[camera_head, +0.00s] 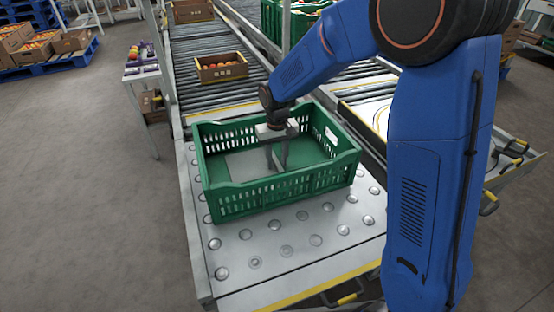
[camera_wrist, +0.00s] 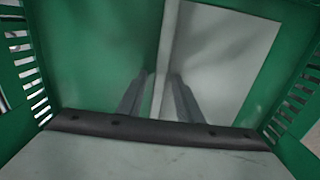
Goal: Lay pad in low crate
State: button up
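The low green crate (camera_head: 278,193) stands on the ball-studded steel table at the near end of the conveyor. The pad (camera_head: 248,164) is a thin pale grey sheet lying in the crate, over part of its green floor. In the wrist view the pad (camera_wrist: 215,60) covers the right side, with a paler upright strip along its left edge. My gripper (camera_head: 275,165) points down inside the crate at that edge. In the wrist view my gripper's fingers (camera_wrist: 160,98) stand apart on either side of the strip, with a little green showing beside the left finger.
The crate walls (camera_wrist: 20,75) rise close around my gripper. A cardboard box of tomatoes (camera_head: 221,70) sits on the roller conveyor behind. A narrow side table (camera_head: 142,72) stands left of the conveyor. The steel table (camera_head: 290,250) is clear in front of the crate.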

notch_tip(320, 180, up, 12)
jog(key=s+d+r+t, duration=0.1)
jog(key=s+d+r, duration=0.4)
jog(key=s+d, duration=0.15)
jog(key=s+d+m+t, duration=0.1)
jog(key=s+d+t, duration=0.1)
jog(key=s+d, duration=0.6)
jog(key=s+d+m+t, duration=0.1)
jog(key=s+d, duration=0.7)
jog(key=s, duration=0.9)
jog(key=shift+s+m+t, duration=0.2)
jog(key=shift+m+t, duration=0.2)
jog(key=shift+m, duration=0.1)
jog(key=shift+r, duration=0.1)
